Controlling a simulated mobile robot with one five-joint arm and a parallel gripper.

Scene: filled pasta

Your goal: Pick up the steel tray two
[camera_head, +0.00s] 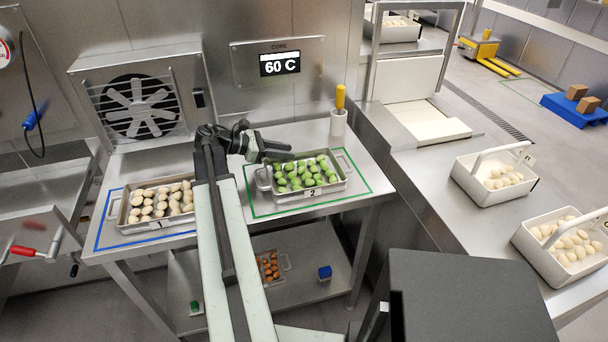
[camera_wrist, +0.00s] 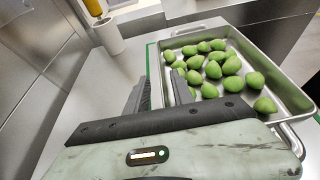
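Steel tray two (camera_head: 340,186) is a shallow tray full of green pieces, with a "2" label on its front and wire handles at its ends. It sits inside a green outline on the steel table. It also shows in the wrist view (camera_wrist: 285,82). My gripper (camera_head: 284,151) is over the tray's back left part, coming from the left. In the wrist view my gripper's two dark fingers (camera_wrist: 157,88) stand apart, beside the tray's near left wall, which shows between them. I cannot tell whether they touch it. The near part of the tray is hidden behind my gripper body.
Tray one (camera_head: 128,222), with pale pieces, lies in a blue outline to the left. A white cup (camera_head: 338,123) with a yellow-handled tool stands behind tray two. A wall panel (camera_head: 279,63) reads 60 C. A lower shelf (camera_head: 318,289) holds a tray of orange pieces.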

